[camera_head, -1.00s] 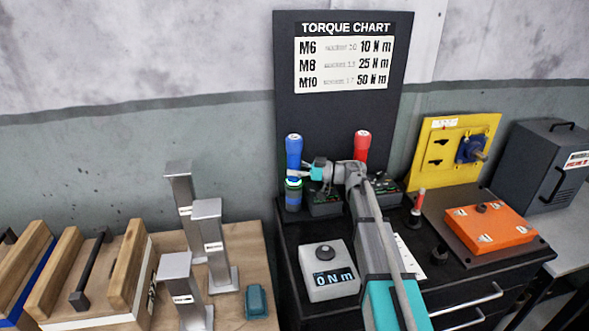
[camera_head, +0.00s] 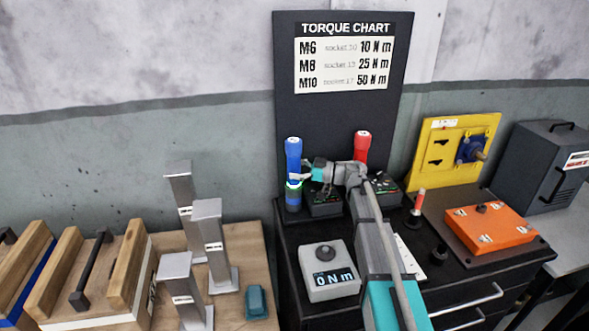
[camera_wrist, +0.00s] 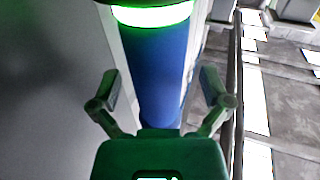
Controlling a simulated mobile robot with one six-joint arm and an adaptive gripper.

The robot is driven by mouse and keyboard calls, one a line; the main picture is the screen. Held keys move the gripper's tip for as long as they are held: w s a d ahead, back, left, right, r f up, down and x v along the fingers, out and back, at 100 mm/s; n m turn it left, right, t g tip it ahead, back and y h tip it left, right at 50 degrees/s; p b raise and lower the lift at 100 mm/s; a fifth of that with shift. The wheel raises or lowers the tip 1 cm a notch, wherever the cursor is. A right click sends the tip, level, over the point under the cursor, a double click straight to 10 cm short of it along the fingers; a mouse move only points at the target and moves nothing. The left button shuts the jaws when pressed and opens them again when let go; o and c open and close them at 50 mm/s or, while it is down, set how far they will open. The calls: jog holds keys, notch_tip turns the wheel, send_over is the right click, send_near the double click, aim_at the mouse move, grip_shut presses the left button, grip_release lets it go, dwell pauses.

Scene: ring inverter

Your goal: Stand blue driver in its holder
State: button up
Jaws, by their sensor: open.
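The blue driver (camera_head: 293,150) stands upright at the back left of the black cabinet top, with a lit green ring low on its body. Its foot is at the left side of a dark box (camera_head: 325,204). I cannot make out how its lower end sits in the holder. My gripper (camera_head: 307,172) is open, just right of the driver at about mid-height. In the wrist view the blue shaft (camera_wrist: 153,65) with its glowing green ring lies between and beyond the two spread fingers, with gaps at both sides.
A red driver (camera_head: 361,146) stands behind my arm near a second dark box (camera_head: 386,189). A grey meter (camera_head: 328,272) reading 0 N m is in front. The torque chart panel (camera_head: 343,70) rises behind. Metal posts (camera_head: 210,240) stand on the wooden table at left.

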jog(key=s+d, duration=0.1)
jog(key=d, duration=1.1)
jog(key=shift+f, duration=0.2)
jog(key=shift+s, duration=0.15)
